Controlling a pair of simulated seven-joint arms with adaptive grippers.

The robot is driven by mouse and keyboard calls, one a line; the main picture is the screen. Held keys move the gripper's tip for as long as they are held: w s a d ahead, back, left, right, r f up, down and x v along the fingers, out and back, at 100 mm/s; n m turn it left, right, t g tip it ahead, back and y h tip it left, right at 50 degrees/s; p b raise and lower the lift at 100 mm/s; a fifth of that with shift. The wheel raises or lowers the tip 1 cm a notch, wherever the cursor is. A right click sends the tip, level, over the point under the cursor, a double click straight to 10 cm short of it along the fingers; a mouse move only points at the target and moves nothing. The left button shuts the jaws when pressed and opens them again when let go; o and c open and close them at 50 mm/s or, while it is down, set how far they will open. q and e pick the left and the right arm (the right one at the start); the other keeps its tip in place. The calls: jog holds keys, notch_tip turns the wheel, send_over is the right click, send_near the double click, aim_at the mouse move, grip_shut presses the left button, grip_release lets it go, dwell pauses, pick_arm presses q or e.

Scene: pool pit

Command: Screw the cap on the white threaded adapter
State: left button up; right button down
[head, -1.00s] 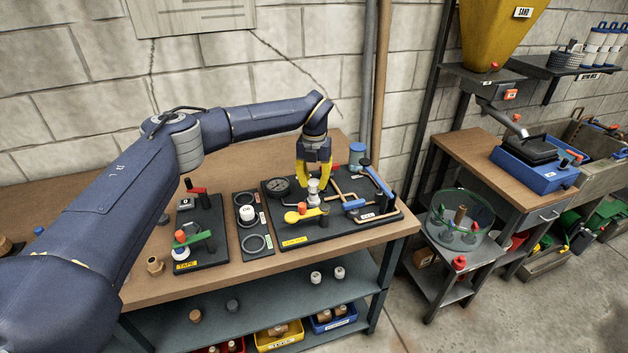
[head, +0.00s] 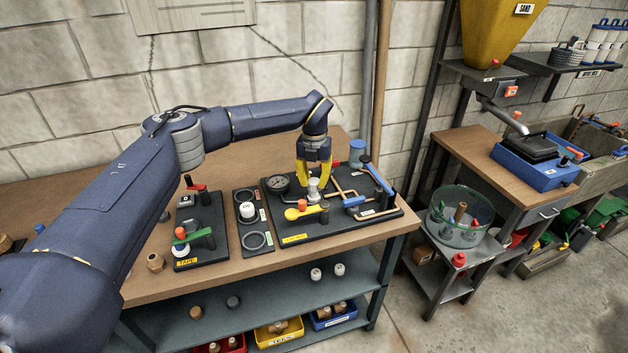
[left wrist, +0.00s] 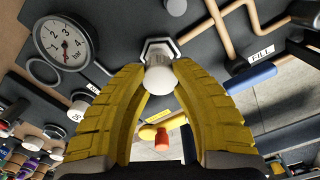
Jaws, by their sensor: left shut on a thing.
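My left gripper (head: 314,184) points down over the black test board (head: 290,236) and is shut on a small white cap (head: 314,187). In the left wrist view the gripper (left wrist: 160,82) has its yellow fingertips on either side of the white cap (left wrist: 160,76). Just beyond the cap is a pale hexagonal fitting (left wrist: 156,47) on the board. The cap looks upright and in line with this fitting; whether the threads meet is hidden. The white threaded adapter cannot be told apart from the cap and fitting. My right gripper is not in view.
Close around are a pressure gauge (head: 278,185), a yellow-handled valve (head: 300,214), copper pipes and a blue lever (head: 381,180). Left of the board stand a tray with a white piece (head: 247,210) and black rings, and a tape stand (head: 205,232). The bench front is mostly clear.

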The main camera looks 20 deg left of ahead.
pick_arm(q)
jog(key=shift+f, duration=0.55)
jog(key=shift+f, duration=0.1)
jog(key=shift+c, duration=0.3)
jog(key=shift+s+f, duration=0.1)
jog(key=shift+f, duration=0.15)
grip_shut()
jog(key=shift+f, duration=0.1)
jog(key=shift+d+f, duration=0.15)
jog(key=shift+f, duration=0.05)
dwell(0.4)
jog(key=shift+f, duration=0.35)
dwell(1.8)
